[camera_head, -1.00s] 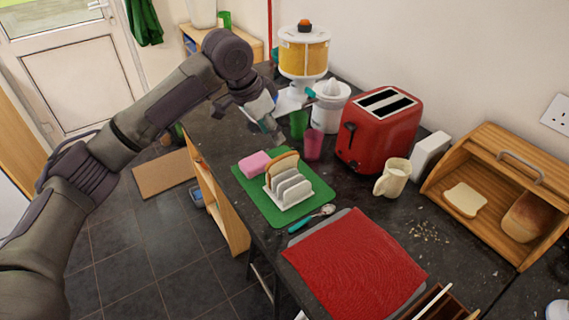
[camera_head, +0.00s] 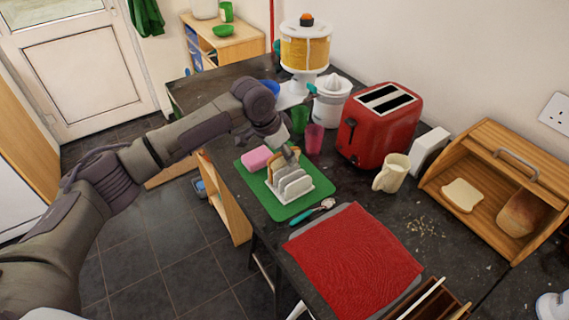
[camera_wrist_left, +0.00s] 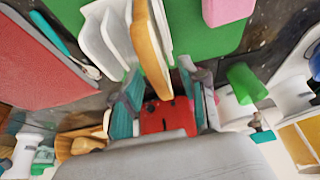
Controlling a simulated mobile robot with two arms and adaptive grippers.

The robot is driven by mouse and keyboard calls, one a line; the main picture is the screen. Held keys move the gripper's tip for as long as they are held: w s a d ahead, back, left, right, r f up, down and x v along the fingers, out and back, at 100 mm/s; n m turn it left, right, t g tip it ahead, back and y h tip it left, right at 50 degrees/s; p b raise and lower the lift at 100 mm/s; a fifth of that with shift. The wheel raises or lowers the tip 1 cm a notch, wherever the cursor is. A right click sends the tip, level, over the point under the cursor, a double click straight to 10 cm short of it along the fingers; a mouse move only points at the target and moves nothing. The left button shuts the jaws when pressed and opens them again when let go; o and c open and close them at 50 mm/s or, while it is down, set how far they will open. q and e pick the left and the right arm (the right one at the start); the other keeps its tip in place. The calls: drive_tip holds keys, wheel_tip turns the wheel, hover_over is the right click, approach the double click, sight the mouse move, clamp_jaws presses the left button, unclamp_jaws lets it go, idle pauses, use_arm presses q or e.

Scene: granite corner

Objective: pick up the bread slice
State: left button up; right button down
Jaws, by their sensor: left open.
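A bread slice (camera_head: 276,161) with a brown crust stands upright in a white toast rack (camera_head: 295,187) on a green mat (camera_head: 256,196). My left gripper (camera_head: 289,154) is at the slice's top edge, over the rack, and partly hides it. In the left wrist view the slice (camera_wrist_left: 150,48) shows edge-on, its near end reaching between the teal pads of my open left gripper (camera_wrist_left: 165,98). I cannot tell whether the pads touch it. Another bread slice (camera_head: 462,195) lies in the wooden bread bin (camera_head: 483,165). My right gripper is not in view.
A pink sponge (camera_head: 256,158) lies beside the rack. Green (camera_head: 299,119) and pink (camera_head: 314,138) cups, a red toaster (camera_head: 382,125) and a cream mug (camera_head: 391,173) stand behind and right. A spoon (camera_head: 313,211) and a red cloth (camera_head: 354,257) lie in front.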

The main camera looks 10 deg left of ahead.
use_arm(q)
clamp_jaws()
